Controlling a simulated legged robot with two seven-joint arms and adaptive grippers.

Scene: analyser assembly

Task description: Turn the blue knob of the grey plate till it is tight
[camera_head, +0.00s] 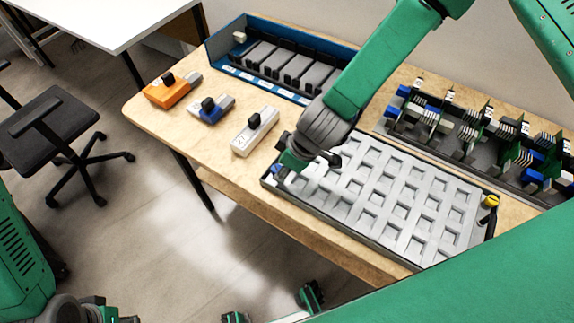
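The grey plate (400,203) is a tray with rows of square pockets, lying on the wooden table. Its blue knob (279,170) shows in small part at the plate's left corner. My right gripper (300,162) points down just over that corner, close beside the knob. Its fingers partly cover the knob, so I cannot tell whether they touch or grip it. A yellow knob (492,201) stands at the plate's right corner. My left gripper (272,306) is at the bottom edge, away from the plate, with its fingertips apart and partly cut off.
Orange (167,90), blue-grey (210,107) and white (254,130) modules stand left of the plate. A blue-edged rack (228,42) is behind, and a rack with green boards (470,131) is at right. A black chair (45,125) stands left of the table.

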